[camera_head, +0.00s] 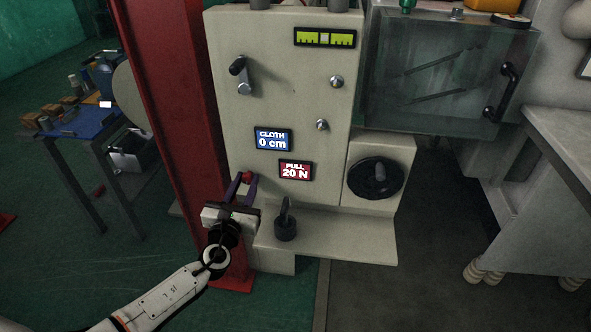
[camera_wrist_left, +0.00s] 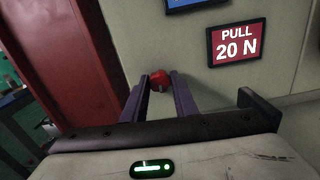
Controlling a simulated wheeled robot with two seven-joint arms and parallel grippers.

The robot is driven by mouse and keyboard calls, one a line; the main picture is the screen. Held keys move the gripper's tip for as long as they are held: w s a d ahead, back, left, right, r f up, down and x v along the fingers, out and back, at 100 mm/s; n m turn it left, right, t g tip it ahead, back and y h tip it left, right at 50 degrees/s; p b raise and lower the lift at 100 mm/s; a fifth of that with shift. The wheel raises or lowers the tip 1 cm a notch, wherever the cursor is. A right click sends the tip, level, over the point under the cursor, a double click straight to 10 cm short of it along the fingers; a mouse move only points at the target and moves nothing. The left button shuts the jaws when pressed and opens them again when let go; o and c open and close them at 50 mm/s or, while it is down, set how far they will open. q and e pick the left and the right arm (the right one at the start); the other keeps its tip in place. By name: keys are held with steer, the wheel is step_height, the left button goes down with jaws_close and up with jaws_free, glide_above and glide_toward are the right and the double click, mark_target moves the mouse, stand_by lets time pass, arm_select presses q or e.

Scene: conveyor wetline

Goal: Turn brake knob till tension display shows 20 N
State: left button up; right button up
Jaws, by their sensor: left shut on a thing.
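The red brake knob (camera_head: 247,177) sits low on the left side of the machine's beige front panel. It also shows in the left wrist view (camera_wrist_left: 159,80). My left gripper (camera_head: 242,186) has its two purple fingers on either side of the knob and is shut on it. The fingertips in the left wrist view (camera_wrist_left: 160,82) touch the knob. The tension display (camera_head: 295,170) is a red screen that reads PULL 20 N. The left wrist view shows the same reading on it (camera_wrist_left: 236,43). My right gripper is not in view.
A blue display (camera_head: 272,139) reads CLOTH 0 cm. A black handwheel (camera_head: 375,178) is at the right, and a dark weight (camera_head: 285,228) stands on the ledge. A red column (camera_head: 178,110) rises close to the left. Chrome knobs and a lever (camera_head: 241,75) are above.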

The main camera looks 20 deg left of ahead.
arm_select(q)
steer(key=o, duration=0.7)
steer(key=shift+p+v, duration=0.45)
steer(key=shift+v, duration=0.95)
steer(key=v, duration=0.3)
steer(key=shift+s+p, duration=0.1)
steer(key=shift+p, duration=0.2)
